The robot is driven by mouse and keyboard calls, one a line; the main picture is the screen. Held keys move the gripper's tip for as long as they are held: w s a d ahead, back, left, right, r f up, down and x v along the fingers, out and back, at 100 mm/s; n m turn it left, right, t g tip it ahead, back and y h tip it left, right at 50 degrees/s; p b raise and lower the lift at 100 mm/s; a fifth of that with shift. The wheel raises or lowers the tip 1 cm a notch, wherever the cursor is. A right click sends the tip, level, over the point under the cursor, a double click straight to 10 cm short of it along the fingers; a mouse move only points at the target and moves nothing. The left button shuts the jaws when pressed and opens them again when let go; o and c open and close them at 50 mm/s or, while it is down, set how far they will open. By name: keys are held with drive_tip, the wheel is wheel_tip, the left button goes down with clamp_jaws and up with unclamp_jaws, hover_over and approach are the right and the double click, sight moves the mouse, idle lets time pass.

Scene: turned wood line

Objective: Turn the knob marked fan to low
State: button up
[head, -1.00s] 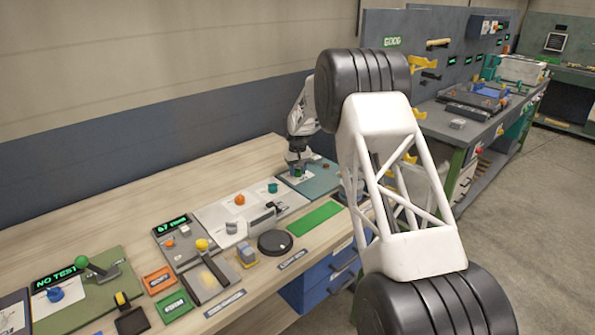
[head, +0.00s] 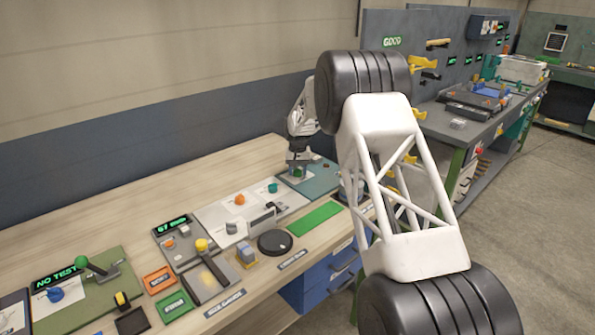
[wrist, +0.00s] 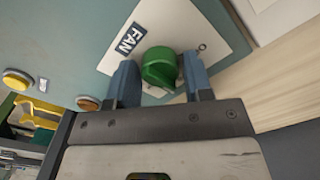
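The fan knob (wrist: 160,68) is round and green with a raised grip. It stands on a white plate beside a dark label reading FAN (wrist: 130,38). A small round mark (wrist: 202,47) is on the plate to the knob's right; other position marks are not readable. My gripper (wrist: 159,58) has its two blue fingers either side of the knob, with narrow gaps, so it looks open around it. In the head view my gripper (head: 298,162) is low over the teal panel (head: 322,180) at the bench's far end, and the knob is mostly hidden.
Two orange-yellow buttons (wrist: 17,79) sit on the teal panel left of the knob. Bare wood bench (wrist: 270,85) lies to the right. In the head view, a white plate with an orange knob (head: 240,199) and a green mat (head: 314,216) are nearby.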

drive_tip(key=shift+o, duration=1.2)
drive_tip(key=shift+r, duration=3.95)
